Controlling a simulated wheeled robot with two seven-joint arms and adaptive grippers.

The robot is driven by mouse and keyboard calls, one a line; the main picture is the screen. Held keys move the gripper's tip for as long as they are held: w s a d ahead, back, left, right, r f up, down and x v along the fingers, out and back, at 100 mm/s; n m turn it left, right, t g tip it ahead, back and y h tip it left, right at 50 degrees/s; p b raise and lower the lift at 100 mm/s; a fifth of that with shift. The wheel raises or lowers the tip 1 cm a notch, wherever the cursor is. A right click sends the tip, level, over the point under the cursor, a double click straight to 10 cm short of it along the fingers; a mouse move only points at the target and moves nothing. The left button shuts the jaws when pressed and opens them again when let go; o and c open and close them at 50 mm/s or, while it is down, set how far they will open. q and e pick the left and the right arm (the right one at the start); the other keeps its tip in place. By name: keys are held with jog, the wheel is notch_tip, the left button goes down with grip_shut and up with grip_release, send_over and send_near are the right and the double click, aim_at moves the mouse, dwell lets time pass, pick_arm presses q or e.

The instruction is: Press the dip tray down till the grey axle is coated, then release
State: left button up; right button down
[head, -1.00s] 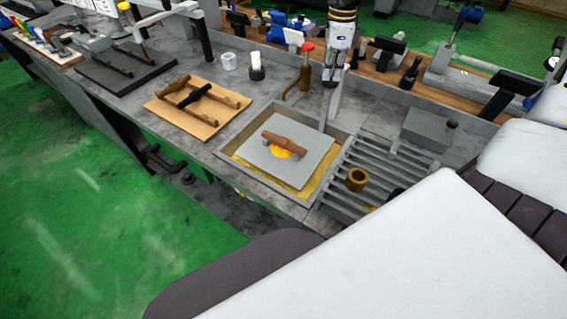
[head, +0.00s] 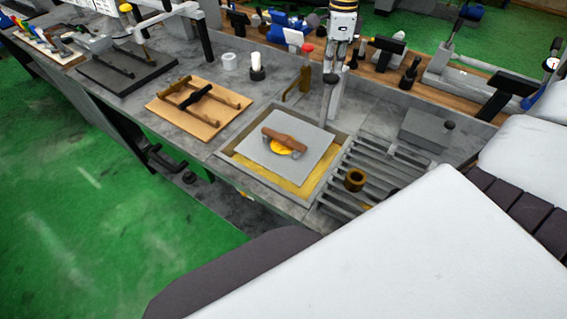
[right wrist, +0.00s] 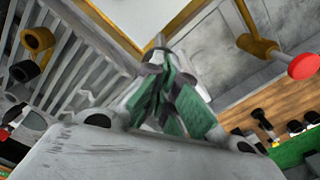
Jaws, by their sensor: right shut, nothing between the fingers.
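The dip tray (head: 306,160) is a pale grey square plate in a basin with yellow liquid (head: 273,180) showing around it. A brown bar (head: 285,141) lies across its middle, above a yellow patch, with grey at its ends. I cannot tell for sure whether this bar is the axle. My right gripper (head: 330,79) is shut and empty, behind the basin's far corner, with a grey upright post beside and below it. In the right wrist view its green-padded fingers (right wrist: 165,75) point at the basin corner. My left gripper is out of view.
A red-knobbed brass tap (head: 306,72) stands left of my right gripper. A slatted rack (head: 364,160) with a brass cup (head: 355,180) is right of the basin. A wooden board (head: 172,108) with a dark axle stand lies left. My own white body covers the lower right.

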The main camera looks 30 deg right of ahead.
jog(key=shift+r+p, duration=0.3)
jog(key=shift+r, duration=0.3)
jog(key=shift+r+p, duration=0.35)
jog(key=shift+r, duration=0.3)
jog(key=shift+r+p, duration=0.55)
jog(key=shift+r, duration=0.4)
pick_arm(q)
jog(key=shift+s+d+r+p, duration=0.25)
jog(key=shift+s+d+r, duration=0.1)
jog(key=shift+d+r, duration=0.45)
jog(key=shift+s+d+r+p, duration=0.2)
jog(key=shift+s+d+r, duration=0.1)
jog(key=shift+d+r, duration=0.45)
pick_arm(e)
jog(key=shift+r, duration=0.7)
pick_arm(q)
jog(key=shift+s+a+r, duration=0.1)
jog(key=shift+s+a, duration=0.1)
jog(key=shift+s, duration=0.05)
pick_arm(e)
jog(key=shift+a, duration=0.1)
